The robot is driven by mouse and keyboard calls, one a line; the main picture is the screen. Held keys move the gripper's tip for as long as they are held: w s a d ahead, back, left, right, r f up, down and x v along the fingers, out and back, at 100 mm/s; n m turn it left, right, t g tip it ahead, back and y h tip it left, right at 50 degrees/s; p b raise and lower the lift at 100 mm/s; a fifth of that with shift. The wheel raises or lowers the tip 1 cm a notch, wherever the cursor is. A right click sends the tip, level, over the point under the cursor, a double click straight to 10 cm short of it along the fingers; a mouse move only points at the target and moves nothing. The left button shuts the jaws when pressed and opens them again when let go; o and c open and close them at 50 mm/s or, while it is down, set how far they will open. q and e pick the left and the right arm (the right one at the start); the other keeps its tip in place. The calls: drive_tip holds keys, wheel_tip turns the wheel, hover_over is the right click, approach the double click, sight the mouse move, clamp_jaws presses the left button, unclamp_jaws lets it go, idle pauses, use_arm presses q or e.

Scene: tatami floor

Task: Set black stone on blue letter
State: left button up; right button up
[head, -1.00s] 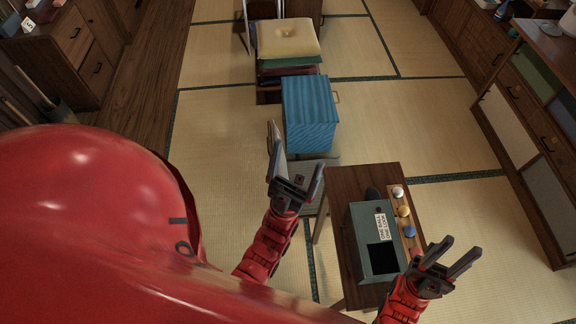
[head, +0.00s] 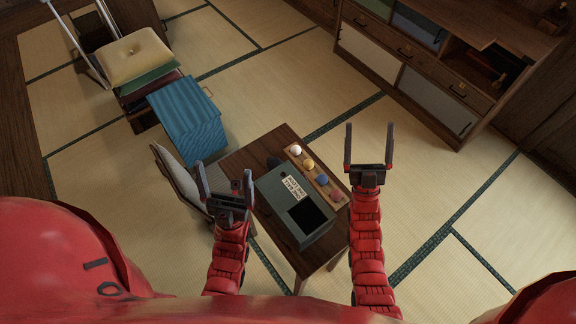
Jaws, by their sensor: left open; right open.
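I cannot make out a black stone or a blue letter for certain. A small dark rounded thing (head: 273,162) is partly hidden behind the grey-green box on the small wooden table (head: 258,144); I cannot tell what it is. My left gripper (head: 227,178) is open and empty, in front of the table's left side in the picture. My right gripper (head: 369,142) is open and empty, to the right of the table. Neither gripper touches anything that I can see.
The grey-green box (head: 275,188) has a dark opening and a paper label. Beside it is a wooden strip with white (head: 296,150), yellow (head: 308,164), blue (head: 321,180) and pinkish balls. A blue cloth-covered block (head: 187,118), cushions (head: 132,56) and a cabinet (head: 425,62) stand beyond.

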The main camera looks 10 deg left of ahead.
drive_tip(key=w+a+f+g+p, duration=0.1)
drive_tip(key=w+a+f+g, duration=0.15)
drive_tip(key=w, duration=0.45)
drive_tip(key=w+a+f+g+h, duration=0.1)
drive_tip(key=w+a+f+g, duration=0.15)
drive_tip(key=w, duration=0.45)
drive_tip(key=w+a+f+g+p, duration=0.1)
drive_tip(key=w+a+f+g, duration=0.15)
drive_tip(key=w, duration=0.45)
drive_tip(key=w+a+f+n+g+h+p, duration=0.1)
drive_tip(key=w+a+f+g+h+p, duration=0.2)
drive_tip(key=w+a+f+g, duration=0.5)
wheel_tip(320, 180, up, 8)
drive_tip(key=n+g+h+p, duration=0.3)
drive_tip(key=g+h, duration=0.1)
drive_tip(key=g, duration=0.9)
hover_over(275, 163)
wheel_tip(275, 163, down, 11)
drive_tip(key=b, duration=0.4)
drive_tip(key=shift+s+f, duration=0.15)
drive_tip(key=shift+d+f, duration=0.1)
drive_tip(key=shift+f, duration=0.45)
drive_tip(key=shift+f+p, duration=0.65)
drive_tip(key=shift+f, duration=0.1)
drive_tip(key=shift+w+f, duration=0.2)
drive_tip(key=shift+f, duration=1.65)
